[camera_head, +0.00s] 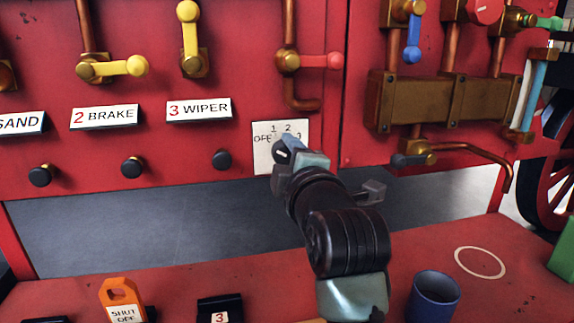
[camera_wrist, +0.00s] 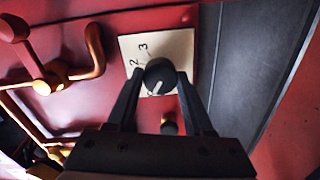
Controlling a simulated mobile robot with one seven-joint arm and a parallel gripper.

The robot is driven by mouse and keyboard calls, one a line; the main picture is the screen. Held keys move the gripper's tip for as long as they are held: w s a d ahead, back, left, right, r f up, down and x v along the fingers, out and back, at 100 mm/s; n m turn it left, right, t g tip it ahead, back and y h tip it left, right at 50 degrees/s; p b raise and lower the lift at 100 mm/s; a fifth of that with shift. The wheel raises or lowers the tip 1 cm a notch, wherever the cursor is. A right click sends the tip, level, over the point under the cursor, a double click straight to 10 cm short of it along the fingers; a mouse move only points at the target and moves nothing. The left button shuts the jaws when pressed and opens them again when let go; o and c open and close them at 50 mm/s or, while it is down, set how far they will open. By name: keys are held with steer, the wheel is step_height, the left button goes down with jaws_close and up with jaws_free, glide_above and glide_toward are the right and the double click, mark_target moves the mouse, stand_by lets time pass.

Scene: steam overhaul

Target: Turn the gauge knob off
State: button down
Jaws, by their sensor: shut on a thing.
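The gauge knob (camera_wrist: 160,76) is round and black with a white pointer line. It sits on a white dial plate (camera_wrist: 181,47) marked OFF, 1, 2 and 3, on the red panel. My gripper (camera_wrist: 160,80) has one finger on each side of the knob and is shut on it. In the wrist view the pointer runs toward the lower left, away from the 2 and 3. OFF and 1 are not readable there. In the head view my gripper (camera_head: 289,158) covers much of the knob (camera_head: 283,151) and part of the plate (camera_head: 262,159); a pale mark points left.
A red-handled valve (camera_head: 322,61) and copper pipe are above.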

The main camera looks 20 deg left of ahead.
steer(key=shift+n, duration=0.3)
steer(key=shift+c, duration=1.4)
jaws_free()
steer(key=shift+s, duration=0.1)
steer(key=v, duration=1.2)
steer(key=shift+s+d, duration=0.25)
steer(key=shift+d, duration=0.05)
